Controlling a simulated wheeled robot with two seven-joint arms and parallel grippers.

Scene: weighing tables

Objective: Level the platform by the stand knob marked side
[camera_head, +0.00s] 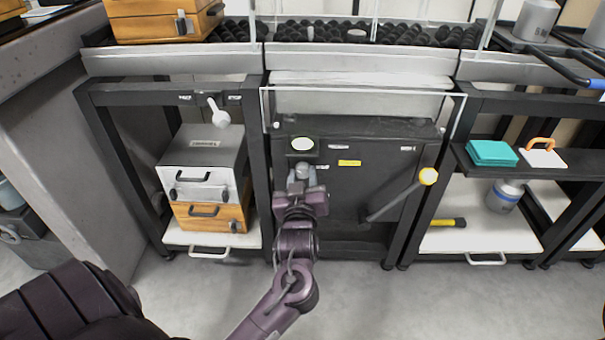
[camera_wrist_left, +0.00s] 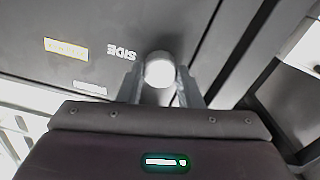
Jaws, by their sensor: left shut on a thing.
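My left gripper (camera_head: 301,174) reaches up to the front of the black stand (camera_head: 370,185), below a white disc on a dark plate (camera_head: 303,144). In the left wrist view its two fingers (camera_wrist_left: 165,78) are shut on a pale round knob (camera_wrist_left: 159,71), one finger on each side. An upside-down "SIDE" mark (camera_wrist_left: 122,52) is printed on the black panel beside this knob. In the head view the gripper mostly hides the knob. The platform's level cannot be read. My right gripper is not in view.
A white handle (camera_head: 219,113) is on the left frame, above a grey box (camera_head: 203,160). Teal pads (camera_head: 491,153) lie on the right shelf. Open floor lies in front.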

